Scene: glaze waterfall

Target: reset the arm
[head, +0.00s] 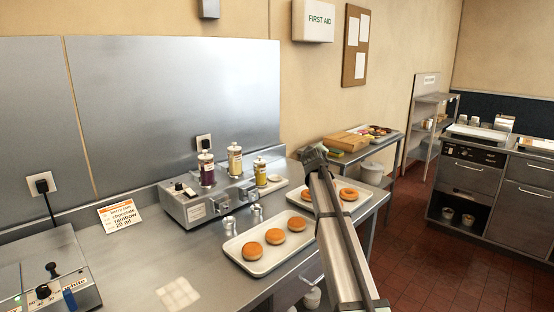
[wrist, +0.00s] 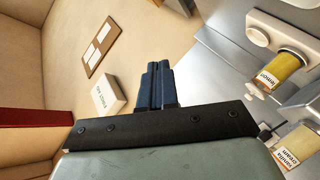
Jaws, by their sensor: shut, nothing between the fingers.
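My arm (head: 340,235) rises from the lower right of the head view, in front of the steel counter. Its dark end (head: 314,160) is above the back of the counter, and the fingertips are not clear there. In the wrist view my gripper (wrist: 155,68) points toward the wall, its dark blue fingers together with nothing between them. The wrist view is tilted, with the first aid box (wrist: 106,93) and the notice board (wrist: 99,46) beyond the fingers. Two yellow-filled bottles (wrist: 287,68) are at its right, apart from the fingers.
A tray (head: 232,246) holds several doughnuts, and a second tray (head: 360,205) behind my arm holds more. A dispenser machine (head: 195,210) with bottles stands left of my arm. A control box (head: 60,270) is at the lower left. The air above the counter's left part is clear.

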